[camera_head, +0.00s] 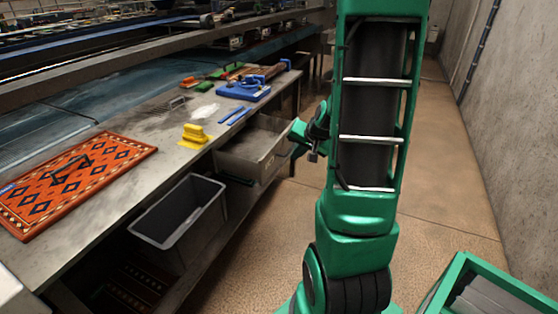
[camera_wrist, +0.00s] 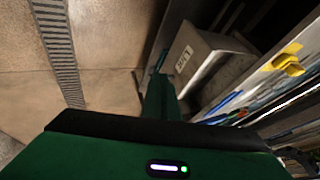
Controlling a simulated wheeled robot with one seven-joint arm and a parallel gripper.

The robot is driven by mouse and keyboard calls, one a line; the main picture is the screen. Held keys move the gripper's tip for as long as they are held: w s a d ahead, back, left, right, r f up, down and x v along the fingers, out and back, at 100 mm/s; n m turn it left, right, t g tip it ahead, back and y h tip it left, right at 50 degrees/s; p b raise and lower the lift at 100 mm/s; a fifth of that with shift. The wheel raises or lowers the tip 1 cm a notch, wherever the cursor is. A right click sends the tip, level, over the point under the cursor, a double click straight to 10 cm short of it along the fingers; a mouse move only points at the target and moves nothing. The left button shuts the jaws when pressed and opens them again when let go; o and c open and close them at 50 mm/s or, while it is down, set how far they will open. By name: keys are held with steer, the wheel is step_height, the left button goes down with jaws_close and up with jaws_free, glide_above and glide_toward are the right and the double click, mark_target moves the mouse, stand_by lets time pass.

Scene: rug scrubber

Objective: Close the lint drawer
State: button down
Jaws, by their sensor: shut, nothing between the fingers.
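The lint drawer (camera_head: 240,166) is a grey open-topped box pulled out from under the workbench, with fluffy grey lint-like material hard to make out inside. In the wrist view the drawer (camera_wrist: 203,48) shows a pale front with a label. My gripper (camera_head: 297,132) is at the drawer's outer right end, in front of its front face. In the wrist view my gripper (camera_wrist: 157,72) is shut and empty, its tip beside the labelled front. I cannot tell whether it touches the drawer.
A grey bin (camera_head: 180,215) stands under the bench, left of the drawer. On the bench (camera_head: 120,190) lie an orange patterned rug (camera_head: 75,178), a yellow brush (camera_head: 194,137) and blue tools (camera_head: 243,90). The floor aisle (camera_head: 440,180) is clear. A green-framed cart (camera_head: 500,285) stands at lower right.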

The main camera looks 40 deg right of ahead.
glide_toward(273, 164)
step_height(273, 164, down, 4)
steer(key=s+d, duration=0.1)
steer(key=d, duration=0.1)
steer(key=shift+w+a, duration=0.25)
steer(key=shift+w, duration=0.7)
steer(key=shift+w+a, duration=0.25)
steer(key=shift+w, duration=0.7)
